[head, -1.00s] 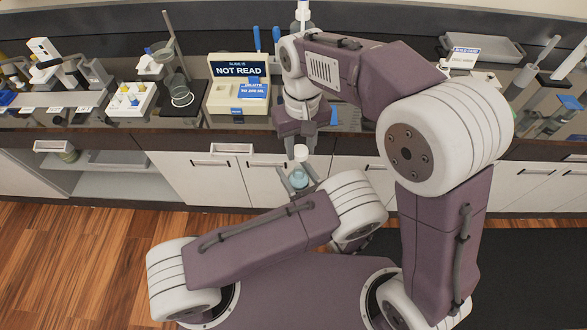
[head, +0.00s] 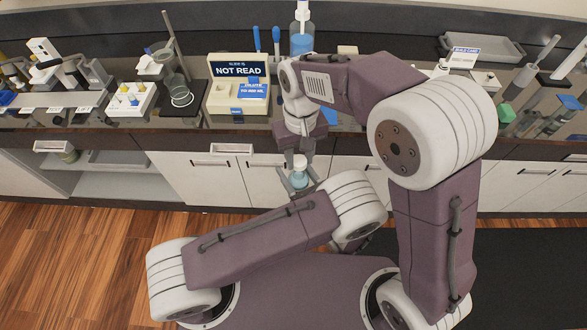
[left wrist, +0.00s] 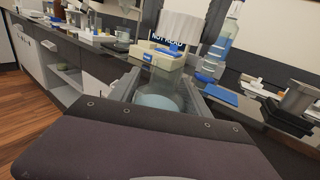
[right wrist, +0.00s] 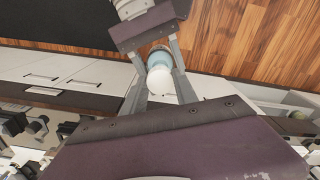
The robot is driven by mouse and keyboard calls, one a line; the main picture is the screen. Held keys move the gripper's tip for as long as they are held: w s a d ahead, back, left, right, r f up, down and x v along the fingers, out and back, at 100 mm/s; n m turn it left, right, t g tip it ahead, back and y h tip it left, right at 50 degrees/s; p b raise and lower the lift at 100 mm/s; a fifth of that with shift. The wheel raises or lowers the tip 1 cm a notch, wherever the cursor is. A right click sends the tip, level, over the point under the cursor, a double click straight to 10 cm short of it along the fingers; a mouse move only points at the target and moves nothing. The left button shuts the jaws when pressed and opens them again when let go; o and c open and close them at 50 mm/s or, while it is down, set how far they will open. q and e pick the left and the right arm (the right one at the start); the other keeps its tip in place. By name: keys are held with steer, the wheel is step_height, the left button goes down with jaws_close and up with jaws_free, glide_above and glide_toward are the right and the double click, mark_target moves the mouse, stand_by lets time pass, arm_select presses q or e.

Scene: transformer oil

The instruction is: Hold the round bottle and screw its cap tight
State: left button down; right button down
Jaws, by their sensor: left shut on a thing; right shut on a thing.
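The round bottle (head: 299,180) is clear with pale blue liquid and stands upright in front of the counter, held in the air. My left gripper (left wrist: 160,90) is shut around its body; the blue liquid also shows in the right wrist view (right wrist: 159,53). The white cap (left wrist: 179,27) is held by my right gripper (right wrist: 160,84), whose fingers are shut on its two sides from above. The cap (right wrist: 160,80) is in line over the bottle's mouth, very close to it. I cannot tell whether its thread is engaged, since the neck is mostly hidden.
The counter behind carries a cream box with a "NOT READ" sign (head: 239,70), a tall blue-liquid bottle (head: 301,40), a stand with a glass beaker (head: 176,88) and a grey tray (head: 482,47). White cabinet doors (head: 203,178) lie just behind the grippers.

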mark_target(298, 184)
stand_by(0.6)
steer(key=shift+f, duration=0.85)
steer(key=shift+s+f, duration=0.1)
steer(key=shift+f, duration=0.45)
